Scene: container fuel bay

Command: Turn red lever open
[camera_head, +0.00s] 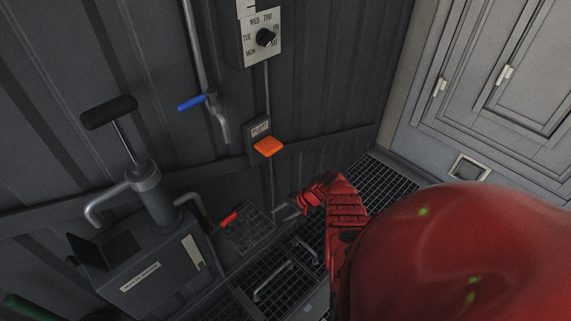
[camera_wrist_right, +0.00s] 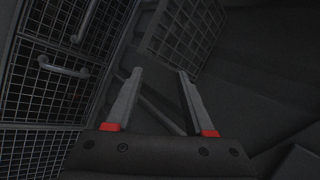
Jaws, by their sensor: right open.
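The red lever (camera_head: 229,219) is a small red handle low beside the pump box in the head view, near the end of a short pipe. My right gripper (camera_head: 287,214) is to the right of the red lever, with clear space between them. In the right wrist view its two fingers (camera_wrist_right: 158,76) are apart with nothing between them. The red lever does not show in the wrist view. My left gripper is not in view.
The grey pump box (camera_head: 160,267) with a black T-handle (camera_head: 109,112) stands at lower left. A blue-handled tap (camera_head: 191,103), an orange flap (camera_head: 268,147) and a weekday dial (camera_head: 264,38) are on the wall. A metal grate (camera_head: 372,183) covers the floor by the wall.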

